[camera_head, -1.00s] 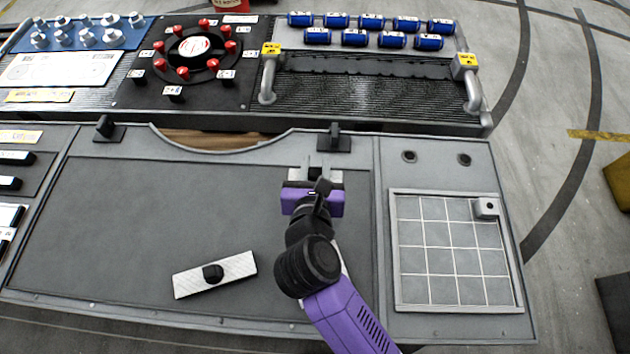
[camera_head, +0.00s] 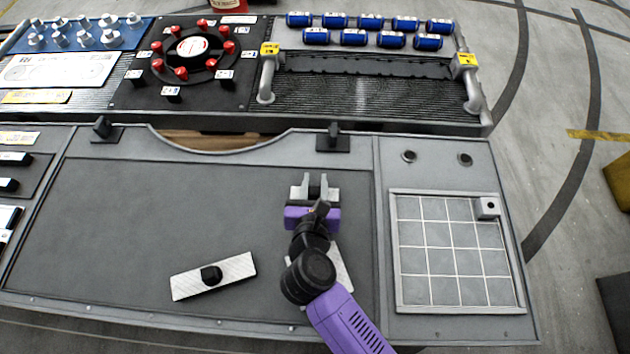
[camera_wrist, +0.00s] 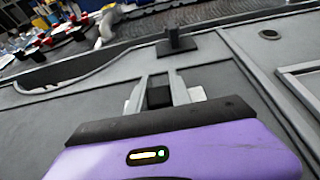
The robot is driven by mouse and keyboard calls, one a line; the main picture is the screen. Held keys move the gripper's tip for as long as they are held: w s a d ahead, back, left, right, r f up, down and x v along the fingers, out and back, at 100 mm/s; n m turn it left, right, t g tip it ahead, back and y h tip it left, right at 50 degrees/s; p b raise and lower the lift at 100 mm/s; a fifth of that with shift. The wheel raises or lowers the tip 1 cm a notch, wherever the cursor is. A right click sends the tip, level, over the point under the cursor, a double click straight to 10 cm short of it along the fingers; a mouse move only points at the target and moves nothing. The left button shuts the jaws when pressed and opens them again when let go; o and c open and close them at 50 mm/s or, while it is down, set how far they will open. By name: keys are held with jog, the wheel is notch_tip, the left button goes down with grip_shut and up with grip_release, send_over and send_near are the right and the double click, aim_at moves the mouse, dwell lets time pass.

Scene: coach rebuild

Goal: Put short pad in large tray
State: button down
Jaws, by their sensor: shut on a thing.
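My gripper (camera_head: 316,184) is over the upper right part of the wide dark recessed panel (camera_head: 130,215). It is shut on the black knob (camera_wrist: 159,96) of a small pale pad, likely the short pad (camera_head: 332,193). The pad's pale ends show on both sides of the fingers; the rest is hidden. I cannot tell from the pictures whether the pad touches the panel. A longer white pad with a black knob (camera_head: 240,267) lies at the lower left. Another pale pad (camera_head: 343,270) is partly hidden under my arm. Which surface counts as the large tray is unclear.
A shallow gridded tray (camera_head: 400,250) with a small grey block (camera_head: 488,207) is at right. Behind the bench are a ribbed rack with grey handles (camera_head: 268,85), blue cylinders (camera_head: 353,38) and a red-knobbed wheel (camera_head: 193,48). Two dark clips (camera_head: 333,138) stand on the panel's back edge.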

jog(key=c, duration=1.2)
grip_release()
jog(key=shift+f, duration=0.1)
jog(key=shift+o, duration=0.2)
jog(key=shift+r, duration=0.2)
jog(key=v, duration=1.2)
jog(key=shift+b, duration=0.35)
jog(key=s+d+r+n+t+h, duration=0.25)
jog(key=d+r+n, duration=0.3)
jog(key=d, duration=0.35)
jog(key=s+d+r+n+t+h, duration=0.1)
jog(key=s+d+r+n+t, duration=0.25)
jog(key=d+n, duration=0.4)
jog(key=s+d+n+g+y, duration=0.2)
jog(key=s+n, duration=0.6)
jog(key=n, duration=0.3)
jog(key=s+d+n+g+y, duration=0.2)
jog(key=s+n, duration=0.5)
jog(key=n, duration=0.5)
jog(key=shift+s+d+g, duration=0.25)
jog(key=shift+s+g, duration=0.15)
